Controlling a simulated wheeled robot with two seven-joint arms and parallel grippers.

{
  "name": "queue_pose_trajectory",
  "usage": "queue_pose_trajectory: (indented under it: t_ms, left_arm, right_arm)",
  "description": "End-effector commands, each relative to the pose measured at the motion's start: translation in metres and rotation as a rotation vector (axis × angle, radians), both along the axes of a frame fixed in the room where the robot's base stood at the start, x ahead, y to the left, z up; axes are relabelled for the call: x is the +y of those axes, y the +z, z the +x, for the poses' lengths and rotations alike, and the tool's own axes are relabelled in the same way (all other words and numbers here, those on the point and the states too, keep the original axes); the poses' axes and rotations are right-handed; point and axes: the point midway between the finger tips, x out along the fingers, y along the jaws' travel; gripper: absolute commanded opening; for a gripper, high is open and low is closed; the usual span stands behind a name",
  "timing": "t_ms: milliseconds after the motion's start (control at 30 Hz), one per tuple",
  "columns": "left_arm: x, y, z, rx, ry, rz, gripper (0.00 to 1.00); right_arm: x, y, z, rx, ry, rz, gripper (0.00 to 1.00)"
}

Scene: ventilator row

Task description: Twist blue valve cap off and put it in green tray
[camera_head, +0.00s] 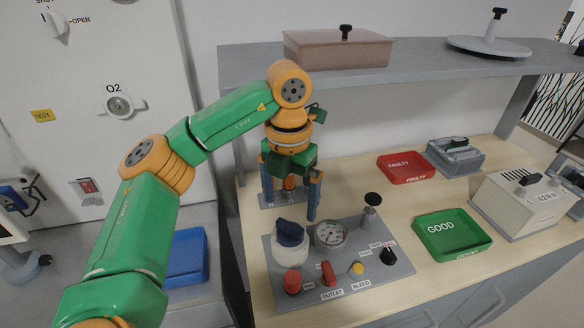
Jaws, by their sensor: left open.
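The blue valve cap (290,232) sits on a round white body at the left of a grey panel (345,285) on the bench. My left gripper (290,208) points down with its fingers apart. In the picture it is just above and behind the blue cap. I see no contact with the cap, and the exact gap is hard to tell. A copper-coloured part shows between the fingers, over a grey base plate. The green tray (437,247), marked GOOD, lies to the right of the panel and looks empty. My right gripper is not in view.
The panel also carries a gauge (330,234), a black-topped post (371,208) and several knobs. A red tray (400,178), marked FAULTY, lies behind the green one. A white box (522,205) stands to the right. A grey shelf (420,68) overhangs the bench's back.

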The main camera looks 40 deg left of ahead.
Motion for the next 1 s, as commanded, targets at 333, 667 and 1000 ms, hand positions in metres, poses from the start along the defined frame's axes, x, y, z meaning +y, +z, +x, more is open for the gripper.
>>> queue_pose_trajectory:
  t_ms: [333, 667, 1000]
  left_arm:
    - [0.000, -0.053, -0.001, 0.005, -0.001, 0.003, 1.00]
    - [0.000, -0.071, -0.001, 0.001, -0.002, 0.000, 1.00]
    - [0.000, -0.071, -0.001, 0.001, -0.002, 0.000, 0.27]
  right_arm:
    - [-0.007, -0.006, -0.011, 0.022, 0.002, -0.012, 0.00]
    - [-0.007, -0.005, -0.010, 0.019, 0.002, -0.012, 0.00]
    - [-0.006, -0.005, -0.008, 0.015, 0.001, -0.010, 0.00]
